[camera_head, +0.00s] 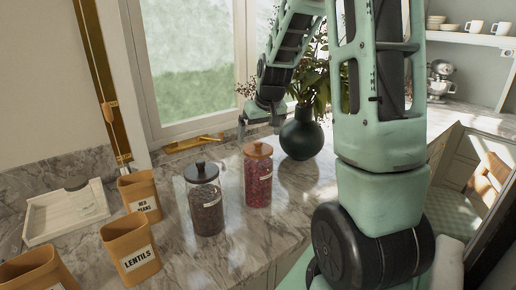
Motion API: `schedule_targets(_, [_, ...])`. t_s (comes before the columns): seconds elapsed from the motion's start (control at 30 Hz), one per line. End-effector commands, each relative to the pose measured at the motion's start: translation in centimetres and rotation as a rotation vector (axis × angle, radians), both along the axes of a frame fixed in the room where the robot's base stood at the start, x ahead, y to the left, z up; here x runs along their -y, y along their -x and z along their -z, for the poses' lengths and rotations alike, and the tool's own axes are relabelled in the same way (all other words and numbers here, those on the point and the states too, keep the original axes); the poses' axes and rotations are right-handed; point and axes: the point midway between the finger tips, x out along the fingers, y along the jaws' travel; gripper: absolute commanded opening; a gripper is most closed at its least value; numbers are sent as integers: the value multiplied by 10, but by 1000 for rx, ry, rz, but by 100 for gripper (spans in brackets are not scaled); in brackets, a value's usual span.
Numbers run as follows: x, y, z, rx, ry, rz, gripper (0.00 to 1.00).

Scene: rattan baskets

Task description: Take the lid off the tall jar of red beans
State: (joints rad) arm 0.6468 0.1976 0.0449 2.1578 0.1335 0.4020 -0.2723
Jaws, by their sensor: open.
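A glass jar of red beans (258,188) stands upright on the marble counter, with a white label on its side. Its orange-brown lid (258,150), topped by a small knob, sits on the jar. My gripper (259,134) is open and points down, just above the lid in the picture. Its fingers show to either side of the knob, apart from each other. I cannot tell from this one view whether they are level with the knob or farther back.
A jar with a dark lid (204,208) stands close left of the red one. A dark green vase (302,137) with foliage stands behind right. A white tray (64,213) lies farther left.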

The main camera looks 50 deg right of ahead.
Motion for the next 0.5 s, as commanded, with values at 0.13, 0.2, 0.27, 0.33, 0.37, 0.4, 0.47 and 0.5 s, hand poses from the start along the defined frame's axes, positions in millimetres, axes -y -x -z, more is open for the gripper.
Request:
schedule_targets(0.13, [1, -2, 6, -1, -2, 0, 100])
schedule_targets(0.2, [2, -3, 12, -3, -3, 1, 100])
schedule_targets(0.27, [4, -4, 19, -4, -3, 1, 100])
schedule_targets(0.33, [5, -6, 28, -4, -3, 1, 100])
schedule_targets(0.37, [6, -7, 32, -4, -3, 1, 100])
schedule_targets(0.4, [7, -9, 37, -3, -3, 0, 100])
schedule_targets(0.47, [8, -12, 44, -3, -3, 0, 100])
schedule_targets(0.5, [8, -13, 47, -2, -1, -1, 100])
